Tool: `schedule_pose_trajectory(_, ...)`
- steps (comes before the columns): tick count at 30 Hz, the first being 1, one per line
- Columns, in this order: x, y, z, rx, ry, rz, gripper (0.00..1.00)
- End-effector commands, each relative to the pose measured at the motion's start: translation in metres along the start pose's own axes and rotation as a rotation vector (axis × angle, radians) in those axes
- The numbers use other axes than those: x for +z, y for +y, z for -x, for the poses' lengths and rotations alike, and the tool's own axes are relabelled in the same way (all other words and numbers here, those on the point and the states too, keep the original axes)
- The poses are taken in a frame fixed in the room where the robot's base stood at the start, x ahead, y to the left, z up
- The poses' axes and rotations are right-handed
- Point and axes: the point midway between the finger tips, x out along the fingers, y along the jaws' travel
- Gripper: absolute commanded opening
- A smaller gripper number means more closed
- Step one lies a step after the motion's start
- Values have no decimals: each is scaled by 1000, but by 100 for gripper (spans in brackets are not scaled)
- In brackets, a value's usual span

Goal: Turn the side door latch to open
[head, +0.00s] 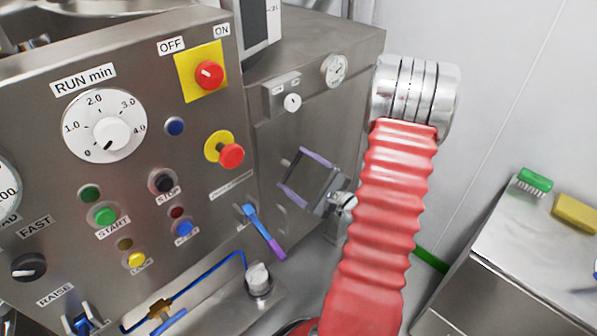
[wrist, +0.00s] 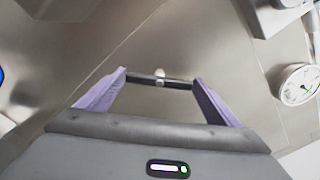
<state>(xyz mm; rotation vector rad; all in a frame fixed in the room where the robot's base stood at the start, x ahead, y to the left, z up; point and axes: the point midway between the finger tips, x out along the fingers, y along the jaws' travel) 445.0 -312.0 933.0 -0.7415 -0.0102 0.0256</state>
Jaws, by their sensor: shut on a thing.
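The side door latch (wrist: 176,82) is a thin dark bar with a small bright pivot near its middle, on a plain steel door (wrist: 200,45). In the wrist view it lies almost level, its right end slightly lower. My gripper (wrist: 160,79) is shut on the latch, one purple fingertip at each end of the bar. In the head view my gripper (head: 290,168) reaches the side door (head: 285,130) to the right of the control panel. There the latch shows only as a thin dark slanted line between the fingertips.
The control panel (head: 140,180) with knobs and buttons stands left of the gripper. A blue-purple lever (head: 262,230) sticks out below. A white knob (head: 293,102) and a round gauge (head: 335,69) sit above the latch. A steel bench (head: 530,250) stands at right.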

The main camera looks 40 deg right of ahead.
Motion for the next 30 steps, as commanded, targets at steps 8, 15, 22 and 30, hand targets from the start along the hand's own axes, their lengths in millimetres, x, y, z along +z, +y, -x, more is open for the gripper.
schedule_pose_trajectory(8, 0, 4, 0, 3, -1, 257, 64)
schedule_pose_trajectory(15, 0, 5, 0, 5, -2, 484, 64)
schedule_pose_trajectory(22, -1, 7, 0, 6, -3, 672, 64)
schedule_pose_trajectory(30, -1, 8, 0, 8, -4, 803, 64)
